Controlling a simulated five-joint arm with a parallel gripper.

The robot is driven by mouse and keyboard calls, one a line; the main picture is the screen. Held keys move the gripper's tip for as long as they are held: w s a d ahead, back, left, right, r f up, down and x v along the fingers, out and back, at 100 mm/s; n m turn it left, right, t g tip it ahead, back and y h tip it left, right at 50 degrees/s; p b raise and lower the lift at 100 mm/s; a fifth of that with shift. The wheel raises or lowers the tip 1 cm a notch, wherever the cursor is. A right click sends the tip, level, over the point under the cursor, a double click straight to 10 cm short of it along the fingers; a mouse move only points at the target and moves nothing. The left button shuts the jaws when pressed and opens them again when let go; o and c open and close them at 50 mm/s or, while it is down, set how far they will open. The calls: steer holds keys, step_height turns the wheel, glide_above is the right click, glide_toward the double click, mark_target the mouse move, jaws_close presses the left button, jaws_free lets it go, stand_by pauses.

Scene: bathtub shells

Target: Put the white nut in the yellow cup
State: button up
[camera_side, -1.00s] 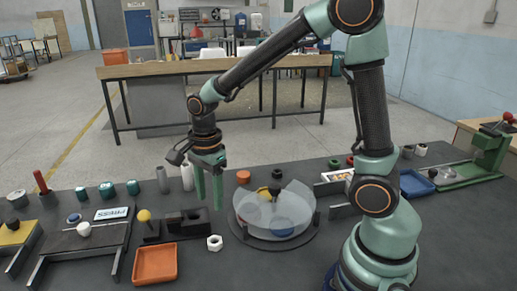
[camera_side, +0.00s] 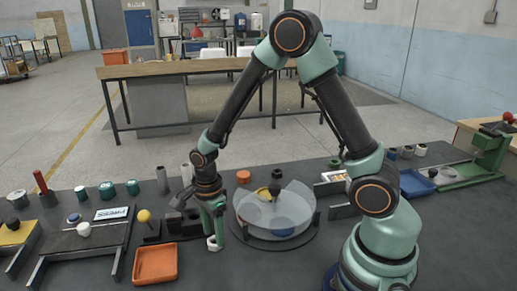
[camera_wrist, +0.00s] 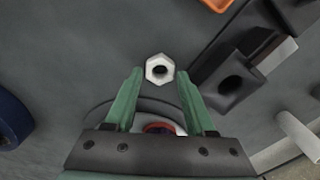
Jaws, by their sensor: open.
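The white nut (camera_side: 212,243) lies on the dark table beside the orange tray. In the wrist view the nut (camera_wrist: 151,68) sits between the tips of my two green fingers, with a gap on each side. My gripper (camera_side: 213,232) is open and low over the nut, and its fingers partly hide it in the side view; it also shows in the wrist view (camera_wrist: 160,74). The yellow cup (camera_side: 263,194) appears to be the yellow piece at the back of the round turntable, partly seen behind a clear cover. Its opening is hard to make out.
The clear round cover (camera_side: 300,205) stands just right of my gripper. An orange tray (camera_side: 156,263) is to the left, with a black block (camera_side: 182,224) behind it. A yellow ball (camera_side: 144,215) stands on a post near the block. A blue tray (camera_side: 416,183) is at the right.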

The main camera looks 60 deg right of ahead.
steer(key=shift+f, duration=1.1)
jaws_close()
